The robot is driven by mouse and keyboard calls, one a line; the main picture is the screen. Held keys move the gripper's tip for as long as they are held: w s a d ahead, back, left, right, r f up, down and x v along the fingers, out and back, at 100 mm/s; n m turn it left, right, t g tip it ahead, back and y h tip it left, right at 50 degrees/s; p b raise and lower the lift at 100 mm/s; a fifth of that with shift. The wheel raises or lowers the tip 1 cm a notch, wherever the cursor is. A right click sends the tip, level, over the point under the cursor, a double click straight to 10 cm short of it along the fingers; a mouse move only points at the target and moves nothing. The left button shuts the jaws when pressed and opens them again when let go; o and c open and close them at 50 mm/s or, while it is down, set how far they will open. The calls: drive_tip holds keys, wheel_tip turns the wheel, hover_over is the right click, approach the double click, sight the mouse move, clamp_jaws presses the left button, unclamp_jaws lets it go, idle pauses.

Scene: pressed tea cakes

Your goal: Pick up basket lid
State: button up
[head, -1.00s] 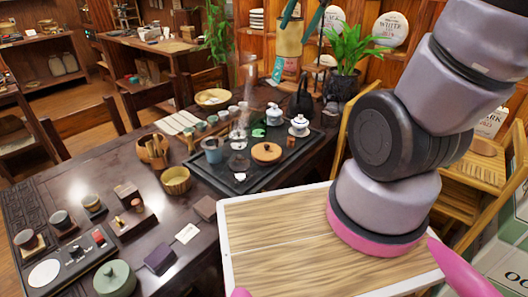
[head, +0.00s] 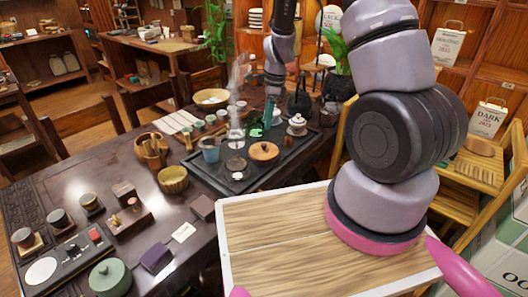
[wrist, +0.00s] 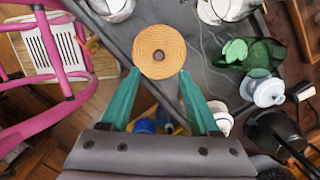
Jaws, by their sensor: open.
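The basket lid (head: 264,151) is a round, tan woven disc with a small knob in its middle. It lies on the dark tea tray (head: 291,151). In the wrist view the lid (wrist: 159,42) is near the top centre, its dark knob facing the camera. My gripper (wrist: 158,73) is open, its two green fingers spread apart with nothing held. The lid shows just past the fingertips, roughly centred between them. In the head view my gripper (head: 268,109) hangs behind the lid, above the tray's far side.
A white lidded pot (head: 297,125), a glass cup (head: 210,149) and a steaming glass vessel (head: 236,158) are near the lid. A dark kettle (head: 300,101) stands behind. A woven basket (head: 173,180) stands left of the tray. Green glass (wrist: 250,53) lies right of the lid in the wrist view.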

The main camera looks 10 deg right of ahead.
sight(264, 144)
drive_tip(key=f, duration=0.6)
drive_tip(key=a+f, duration=0.1)
drive_tip(key=f, duration=0.3)
clamp_jaws()
